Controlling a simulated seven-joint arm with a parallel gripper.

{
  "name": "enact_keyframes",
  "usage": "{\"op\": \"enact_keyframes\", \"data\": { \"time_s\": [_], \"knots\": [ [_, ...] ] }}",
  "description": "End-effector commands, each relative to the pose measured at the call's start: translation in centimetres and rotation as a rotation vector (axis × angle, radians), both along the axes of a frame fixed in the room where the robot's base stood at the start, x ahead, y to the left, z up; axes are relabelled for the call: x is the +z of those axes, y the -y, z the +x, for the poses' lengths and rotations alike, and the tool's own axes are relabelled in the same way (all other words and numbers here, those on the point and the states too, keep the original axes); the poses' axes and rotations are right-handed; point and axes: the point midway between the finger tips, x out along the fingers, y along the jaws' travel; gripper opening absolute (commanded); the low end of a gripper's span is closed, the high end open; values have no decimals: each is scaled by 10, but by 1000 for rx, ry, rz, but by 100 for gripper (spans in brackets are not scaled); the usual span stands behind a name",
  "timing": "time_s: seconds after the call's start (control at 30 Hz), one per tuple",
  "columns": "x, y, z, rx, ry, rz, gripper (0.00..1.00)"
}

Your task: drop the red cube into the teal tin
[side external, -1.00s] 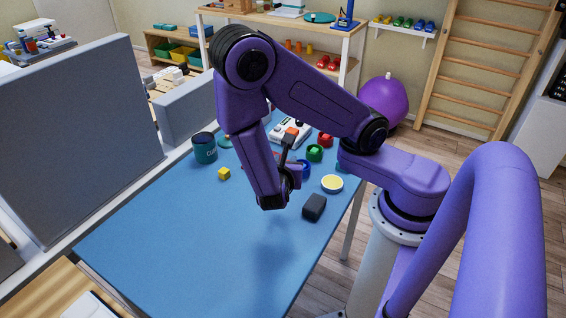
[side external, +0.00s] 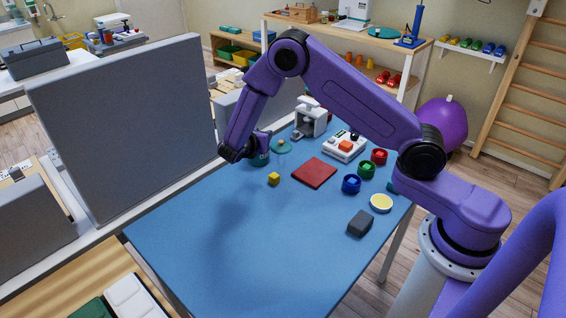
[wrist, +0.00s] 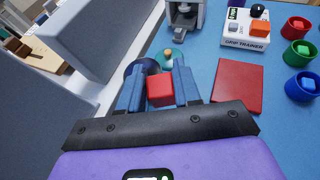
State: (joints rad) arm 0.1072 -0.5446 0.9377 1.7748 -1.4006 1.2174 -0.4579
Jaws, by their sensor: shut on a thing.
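My gripper (wrist: 158,90) is shut on the red cube (wrist: 160,91), which sits between the two blue fingers in the wrist view. In the side view the cube and fingertips are hidden by my arm.
A grey partition (side external: 130,125) rises left of the table.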

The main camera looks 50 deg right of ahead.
Motion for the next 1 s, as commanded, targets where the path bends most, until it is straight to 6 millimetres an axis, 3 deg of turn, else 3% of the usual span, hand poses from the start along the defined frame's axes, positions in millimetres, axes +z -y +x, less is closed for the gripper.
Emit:
{"op": "enact_keyframes", "data": {
  "time_s": [0.1,0.2,0.47,1.0],
  "knots": [
    [20,27,34,-13,7,2,0],
    [33,46,53,-17,5,1,0],
    [49,71,73,-26,-1,1,0],
    [1,72,73,-25,-4,0,0]
  ]
}}
